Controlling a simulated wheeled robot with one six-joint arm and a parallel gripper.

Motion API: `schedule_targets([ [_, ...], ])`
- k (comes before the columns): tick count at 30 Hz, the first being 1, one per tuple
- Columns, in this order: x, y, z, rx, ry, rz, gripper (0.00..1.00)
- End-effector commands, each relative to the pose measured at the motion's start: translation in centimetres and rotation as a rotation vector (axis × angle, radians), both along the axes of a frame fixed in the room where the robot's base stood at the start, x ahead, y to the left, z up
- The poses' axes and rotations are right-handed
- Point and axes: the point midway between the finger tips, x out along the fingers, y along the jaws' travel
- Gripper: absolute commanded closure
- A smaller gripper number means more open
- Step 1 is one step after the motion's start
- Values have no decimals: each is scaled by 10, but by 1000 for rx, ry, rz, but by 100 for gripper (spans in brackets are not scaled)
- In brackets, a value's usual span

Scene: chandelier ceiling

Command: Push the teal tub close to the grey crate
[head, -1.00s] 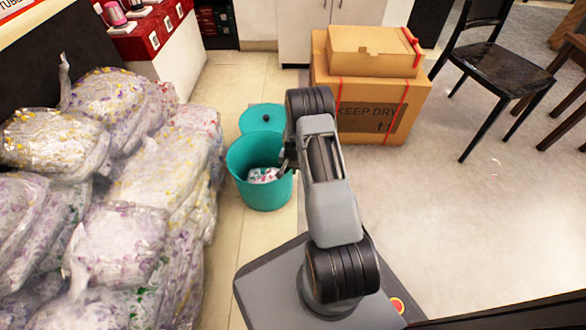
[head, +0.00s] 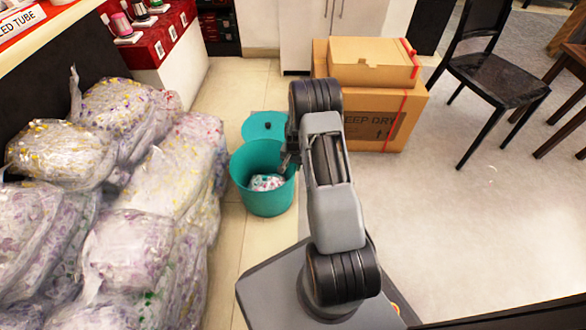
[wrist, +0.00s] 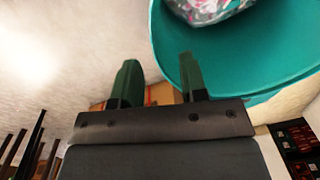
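The teal tub (head: 262,200) stands upright on the tiled floor, left of my arm in the head view, with a white patterned bundle (head: 266,183) inside. In the wrist view the tub (wrist: 235,60) fills the upper right. My gripper (head: 287,158) is at the tub's right rim. In the wrist view my gripper (wrist: 160,80) has its two dark green fingers apart with nothing clamped between them. The right finger overlaps the tub's side; the left finger is beyond its edge. I cannot tell whether they touch it. No grey crate shows in these frames.
A round teal lid-like piece (head: 264,124) is right behind the tub. Stacked plastic-wrapped bags (head: 130,245) line the left. Cardboard boxes (head: 372,64) stand behind my arm. A black chair (head: 490,88) is at the right. Pale floor (head: 480,215) is clear at the right.

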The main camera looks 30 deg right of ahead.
Motion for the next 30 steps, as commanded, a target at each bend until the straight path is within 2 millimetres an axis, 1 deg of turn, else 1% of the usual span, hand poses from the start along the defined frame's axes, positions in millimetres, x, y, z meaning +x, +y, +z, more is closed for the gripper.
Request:
schedule_targets([
  [1,0,0,14,-1,-1,0,60],
  [3,-1,-1,24,-1,-1,0,60],
  [6,-1,-1,36,-1,-1,0,60],
  [10,-2,-1,46,0,0,0,60],
  [15,-2,-1,51,0,0,0,60],
  [30,-2,-1,51,0,0,0,60],
])
